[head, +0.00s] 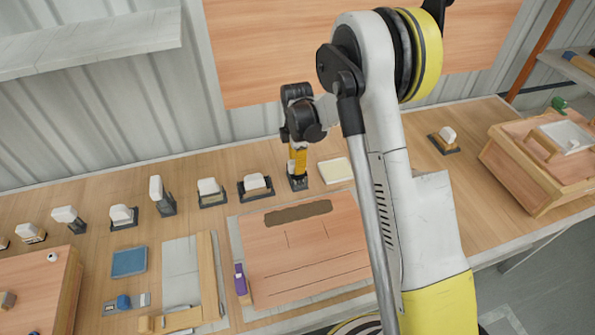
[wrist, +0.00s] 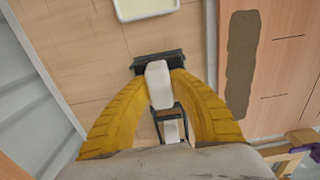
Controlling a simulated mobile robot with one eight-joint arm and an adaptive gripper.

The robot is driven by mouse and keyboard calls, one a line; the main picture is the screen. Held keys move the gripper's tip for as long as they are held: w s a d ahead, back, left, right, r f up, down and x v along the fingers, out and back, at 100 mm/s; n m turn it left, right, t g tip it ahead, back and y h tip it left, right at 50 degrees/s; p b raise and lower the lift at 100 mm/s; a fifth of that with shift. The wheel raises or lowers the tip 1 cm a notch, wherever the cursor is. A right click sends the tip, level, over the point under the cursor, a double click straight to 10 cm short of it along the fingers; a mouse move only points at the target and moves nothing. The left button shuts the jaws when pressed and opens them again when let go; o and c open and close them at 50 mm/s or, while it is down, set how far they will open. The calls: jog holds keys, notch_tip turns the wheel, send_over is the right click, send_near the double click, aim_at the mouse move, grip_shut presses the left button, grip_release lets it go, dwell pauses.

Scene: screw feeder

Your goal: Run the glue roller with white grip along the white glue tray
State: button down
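The glue roller with white grip (wrist: 158,84) stands between the yellow fingers of my gripper (wrist: 162,76) in the wrist view. The fingertips press against both sides of its white grip, and its dark wide end (wrist: 158,62) points toward the tray. In the head view my gripper (head: 298,168) points down at the back of the table, with the roller's dark base (head: 298,183) below it at about table level. Whether it is lifted I cannot tell. The white glue tray (head: 336,170), shallow and cream inside, lies just right of my gripper; it also shows in the wrist view (wrist: 146,8).
Another white-gripped tool (head: 257,185) stands close on the left, with several more along the row. A wooden panel (head: 300,250) with a brown patch (head: 298,212) lies in front. A wooden box (head: 540,165) stands at the right. Table between tray and box is partly hidden by my arm.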

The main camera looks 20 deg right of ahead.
jog(key=shift+r+p, duration=2.4)
jog(key=shift+r, duration=1.65)
jog(key=shift+f, duration=0.1)
